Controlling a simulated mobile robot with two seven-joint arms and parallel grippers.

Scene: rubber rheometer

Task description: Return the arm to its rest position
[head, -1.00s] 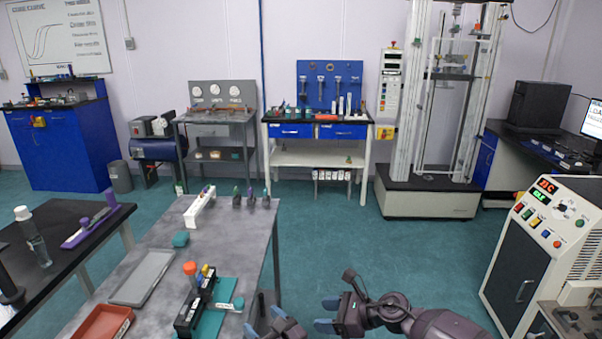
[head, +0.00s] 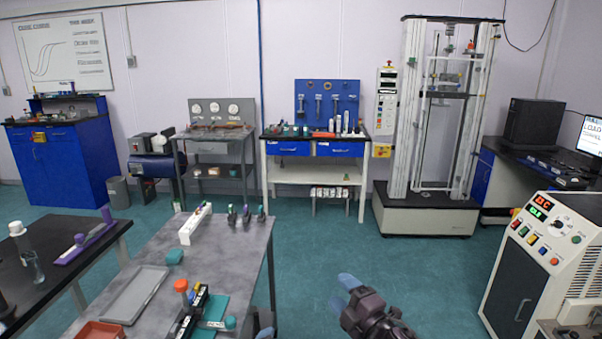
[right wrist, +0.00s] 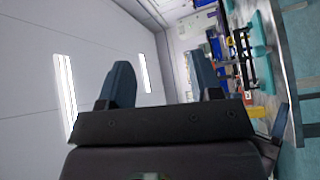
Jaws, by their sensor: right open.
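My right gripper (head: 345,287) is over the teal floor at the bottom of the head view, to the right of the grey table. Its blue fingertips point up and left in that view. In the right wrist view, the two fingers of the right gripper (right wrist: 161,80) stand wide apart with nothing between them. A sliver of my left gripper (head: 265,332) shows at the bottom edge by the table's right side. Most of it is cut off, so its jaws cannot be read.
The grey table (head: 225,255) at the left holds a grey tray (head: 120,310), a red tray (head: 98,331) and a teal-based fixture (head: 212,308). A white control cabinet (head: 560,225) stands at the right.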

